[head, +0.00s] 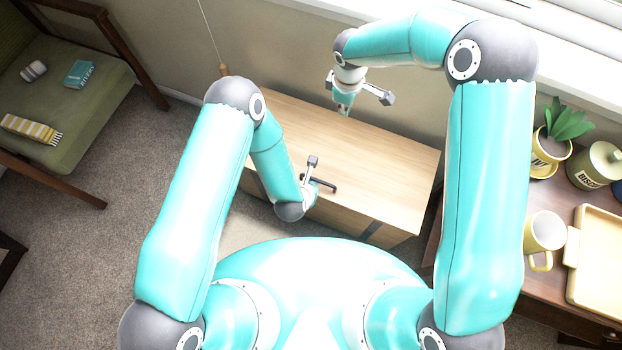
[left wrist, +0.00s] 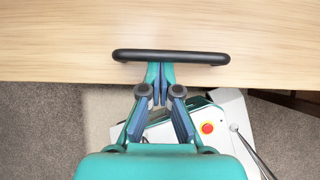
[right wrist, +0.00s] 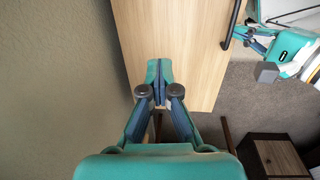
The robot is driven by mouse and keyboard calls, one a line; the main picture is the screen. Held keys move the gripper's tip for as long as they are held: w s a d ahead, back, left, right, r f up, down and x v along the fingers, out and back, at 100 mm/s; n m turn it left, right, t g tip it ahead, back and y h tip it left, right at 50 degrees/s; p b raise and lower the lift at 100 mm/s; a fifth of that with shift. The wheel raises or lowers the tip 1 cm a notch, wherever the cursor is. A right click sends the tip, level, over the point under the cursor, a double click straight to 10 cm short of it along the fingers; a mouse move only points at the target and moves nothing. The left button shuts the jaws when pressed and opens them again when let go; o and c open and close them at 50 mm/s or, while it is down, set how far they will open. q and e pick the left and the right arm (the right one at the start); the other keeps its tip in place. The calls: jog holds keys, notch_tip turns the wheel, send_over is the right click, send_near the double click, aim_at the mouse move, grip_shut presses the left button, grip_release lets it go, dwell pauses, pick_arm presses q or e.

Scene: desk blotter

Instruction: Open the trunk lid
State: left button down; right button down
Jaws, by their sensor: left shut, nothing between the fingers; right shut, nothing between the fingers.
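The trunk (head: 385,236) is a pale wooden box against the wall, and its lid (head: 385,160) looks shut and flat. A dark bar handle (head: 325,184) is at the lid's front edge; it also shows in the left wrist view (left wrist: 190,57) and in the right wrist view (right wrist: 235,22). My left gripper (head: 316,186) is shut and empty at the front edge. In the left wrist view its fingertips (left wrist: 160,70) meet the middle of the bar; I cannot tell whether they touch. My right gripper (head: 343,110) is shut and empty above the back of the lid (right wrist: 158,68).
A side table (head: 560,225) at right holds a potted plant (head: 560,130), a tin (head: 595,165), a mug (head: 543,235) and a tray (head: 597,265). A green armchair (head: 75,120) with small items is at left. Carpet (head: 100,225) lies open between armchair and trunk.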

jog(key=c, duration=1.9)
grip_release()
jog(key=o, duration=0.7)
